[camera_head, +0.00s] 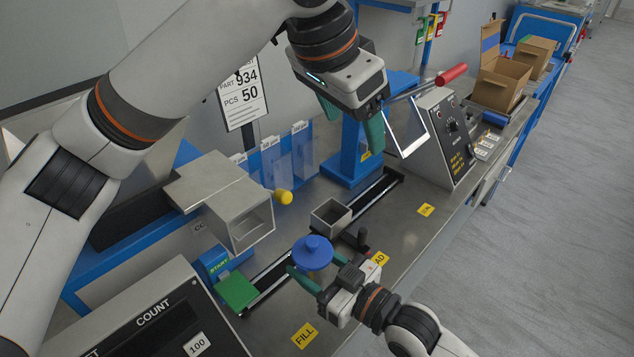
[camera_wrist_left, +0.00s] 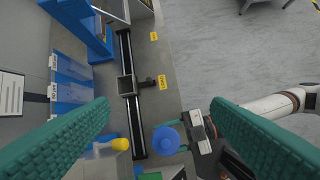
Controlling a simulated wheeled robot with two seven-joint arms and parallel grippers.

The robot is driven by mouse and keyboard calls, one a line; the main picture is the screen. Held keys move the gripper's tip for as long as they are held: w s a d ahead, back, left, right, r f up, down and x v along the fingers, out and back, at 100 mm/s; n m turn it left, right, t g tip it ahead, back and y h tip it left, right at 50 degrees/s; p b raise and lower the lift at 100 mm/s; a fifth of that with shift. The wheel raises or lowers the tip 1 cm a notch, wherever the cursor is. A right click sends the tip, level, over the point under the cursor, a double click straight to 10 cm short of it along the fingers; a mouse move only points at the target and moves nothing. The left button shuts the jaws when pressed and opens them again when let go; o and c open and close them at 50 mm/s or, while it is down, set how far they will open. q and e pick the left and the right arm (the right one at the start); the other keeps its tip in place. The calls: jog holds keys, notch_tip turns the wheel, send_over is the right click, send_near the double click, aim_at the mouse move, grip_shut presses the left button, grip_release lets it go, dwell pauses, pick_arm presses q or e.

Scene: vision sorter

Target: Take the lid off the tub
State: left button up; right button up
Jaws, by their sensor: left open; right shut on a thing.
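The blue round lid (camera_head: 313,254) with a knob on top shows near the front middle of the bench. It also shows in the left wrist view (camera_wrist_left: 166,141). The tub is hidden under the lid and behind fingers. My right gripper (camera_head: 306,277) is shut on the tub, with its green fingers around it just below the lid. My left gripper (camera_head: 350,121) is open and empty, high above the bench and well apart from the lid. In the left wrist view its two green fingers (camera_wrist_left: 162,106) spread wide, with the lid below between them.
A small open grey box (camera_head: 331,216) stands on the black rail behind the lid. Bench space around the FILL label (camera_head: 305,335) is clear.

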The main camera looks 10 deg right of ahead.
aim_at(317, 240)
pick_arm(q)
jog(key=a+f+g+y, duration=0.1)
jog(key=f, duration=0.5)
jog(key=s+a+f+n+g+y, duration=0.1)
jog(key=a+f, duration=0.1)
jog(key=f, duration=0.5)
jog(key=s+a+f+n+g+y, duration=0.1)
jog(key=f+y, duration=0.1)
jog(key=f, duration=0.5)
jog(key=shift+s+a+f, duration=0.2)
jog(key=shift+s+a, duration=0.05)
jog(key=shift+a, duration=0.1)
jog(key=c, duration=0.9)
jog(key=shift+o, duration=0.2)
jog(key=shift+r, duration=0.15)
jog(key=shift+r, duration=0.95)
